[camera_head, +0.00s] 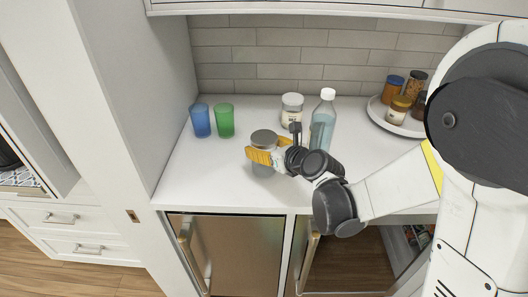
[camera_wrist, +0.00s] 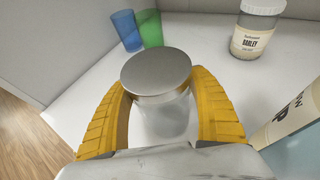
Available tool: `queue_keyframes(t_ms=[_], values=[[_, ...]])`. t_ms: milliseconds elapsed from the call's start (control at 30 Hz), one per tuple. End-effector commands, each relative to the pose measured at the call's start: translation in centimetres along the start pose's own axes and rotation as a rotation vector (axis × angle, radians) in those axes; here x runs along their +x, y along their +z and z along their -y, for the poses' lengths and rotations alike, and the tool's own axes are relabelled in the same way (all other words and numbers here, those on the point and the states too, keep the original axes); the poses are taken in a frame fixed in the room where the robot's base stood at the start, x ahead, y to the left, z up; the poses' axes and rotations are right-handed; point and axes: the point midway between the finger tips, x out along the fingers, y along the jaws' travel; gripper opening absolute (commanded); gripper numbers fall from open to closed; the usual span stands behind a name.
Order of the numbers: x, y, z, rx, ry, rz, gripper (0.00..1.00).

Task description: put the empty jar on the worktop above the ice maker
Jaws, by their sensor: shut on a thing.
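The empty jar (camera_head: 264,140) is clear with a grey metal lid. My gripper (camera_head: 262,157) has its yellow fingers shut around it. In the wrist view the jar (camera_wrist: 165,115) is upright between the two yellow fingers (camera_wrist: 165,122), and it looks empty. The jar is over the front left part of the white worktop (camera_head: 185,180), above the steel-fronted appliance (camera_head: 235,250), which looks like the ice maker. I cannot tell whether its base touches the worktop.
A blue cup (camera_head: 201,120) and a green cup (camera_head: 225,120) stand behind left. A barley jar (camera_head: 291,110) and a bottle (camera_head: 323,122) stand behind right. A round tray (camera_head: 380,114) with several jars is at the far right. The worktop's left front is clear.

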Motion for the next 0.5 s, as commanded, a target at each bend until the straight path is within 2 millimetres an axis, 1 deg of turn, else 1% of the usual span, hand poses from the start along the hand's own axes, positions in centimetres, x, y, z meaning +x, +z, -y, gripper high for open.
queue_keyframes(t_ms=[33,233,367,400,467,500], values=[[0.23,-0.58,0.00,0.000,0.000,0.000,0.32],[0.13,-0.40,-0.01,0.000,0.000,0.000,0.32],[0.28,-0.75,-0.01,0.000,0.000,0.000,0.32],[0.27,-0.74,-0.01,0.000,0.000,0.000,0.75],[0.25,-0.67,-0.01,0.000,0.000,0.000,0.92],[0.24,-0.66,-0.01,0.000,0.000,0.000,0.92]])
